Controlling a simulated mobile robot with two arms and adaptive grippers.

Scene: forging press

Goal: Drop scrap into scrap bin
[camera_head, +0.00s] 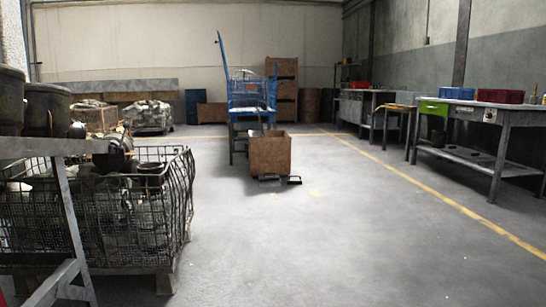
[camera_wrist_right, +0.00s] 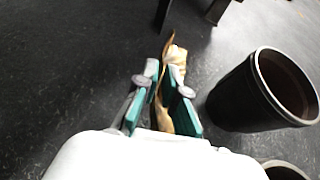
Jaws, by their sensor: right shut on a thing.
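My right gripper (camera_wrist_right: 166,88) has its teal finger pads shut on a tan, irregular piece of scrap (camera_wrist_right: 176,58). The scrap sticks out past the fingertips, and part of it shows between the fingers. A dark, round, open bin (camera_wrist_right: 235,100) stands on the floor to the right of the gripper in the right wrist view, apart from the scrap. Its inside looks brownish and no contents can be made out. I cannot tell whether this is the scrap bin. In the head view, neither gripper shows.
A brown box (camera_head: 270,155) stands by a blue rack (camera_head: 250,92). Workbenches (camera_head: 480,110) line the right. The middle floor is clear.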

